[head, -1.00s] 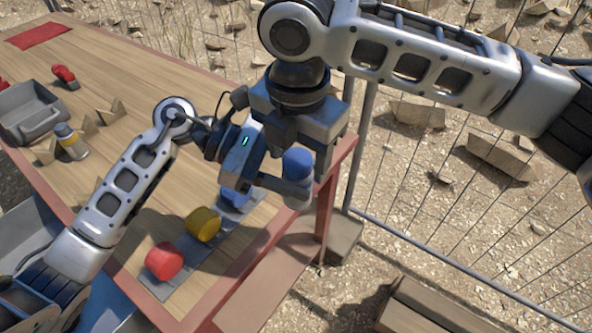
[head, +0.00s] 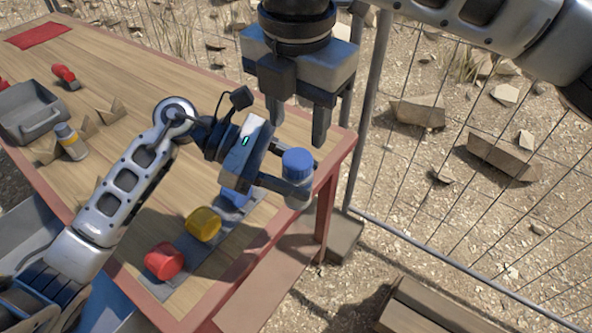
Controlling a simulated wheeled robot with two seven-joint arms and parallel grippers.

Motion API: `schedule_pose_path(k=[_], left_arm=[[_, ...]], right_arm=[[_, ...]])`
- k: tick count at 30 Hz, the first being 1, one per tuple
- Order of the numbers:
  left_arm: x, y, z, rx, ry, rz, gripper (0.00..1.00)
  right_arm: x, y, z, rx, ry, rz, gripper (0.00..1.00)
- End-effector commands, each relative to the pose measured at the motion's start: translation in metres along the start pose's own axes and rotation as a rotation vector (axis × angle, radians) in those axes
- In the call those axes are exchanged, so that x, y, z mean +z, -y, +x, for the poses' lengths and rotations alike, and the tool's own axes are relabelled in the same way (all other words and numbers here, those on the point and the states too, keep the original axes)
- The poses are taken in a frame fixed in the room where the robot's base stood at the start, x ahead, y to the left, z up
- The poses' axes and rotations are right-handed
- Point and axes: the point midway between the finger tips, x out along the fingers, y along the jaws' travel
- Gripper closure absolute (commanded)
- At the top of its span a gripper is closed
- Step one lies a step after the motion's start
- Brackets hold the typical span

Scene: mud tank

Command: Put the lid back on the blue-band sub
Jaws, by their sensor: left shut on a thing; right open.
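A blue lid (head: 298,163) sits on top of the jar and looks level. Whether it is fully seated cannot be told. My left gripper is shut around the jar's side and hides part of it. My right gripper (head: 298,124) is open and empty, pointing down above the blue lid, with a gap between its fingertips and the lid.
A grey strip (head: 185,263) on the table holds a red cylinder (head: 164,261), a yellow cylinder (head: 203,224) and a partly hidden blue one (head: 234,199). A wire fence (head: 430,190) runs along the right.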

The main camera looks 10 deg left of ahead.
Motion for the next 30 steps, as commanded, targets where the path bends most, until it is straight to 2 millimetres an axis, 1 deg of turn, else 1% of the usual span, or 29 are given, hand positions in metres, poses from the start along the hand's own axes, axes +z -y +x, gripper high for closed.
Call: schedule_pose_path(k=[1,4,14,17,24,30], left_arm=[[0.001,0.000,0.000,0.001,0.002,0.002,1.00],[0.001,0.000,0.000,0.001,0.002,0.002,1.00],[0.001,0.000,0.000,0.001,0.002,0.002,1.00],[0.001,0.000,0.000,0.001,0.003,0.002,1.00],[0.001,0.000,0.000,0.001,0.003,0.002,1.00],[0.001,0.000,0.000,0.001,0.003,0.002,1.00]], right_arm=[[0.001,0.000,-0.006,0.000,0.004,0.002,0.53],[0.000,0.000,-0.010,0.000,0.000,0.003,0.53],[0.000,0.000,-0.007,-0.001,-0.002,0.003,0.53],[0.000,0.001,0.002,-0.004,-0.003,0.003,0.53],[0.000,0.001,0.039,-0.002,-0.003,0.004,0.53],[0.000,0.001,0.063,-0.002,-0.002,0.003,0.53]])
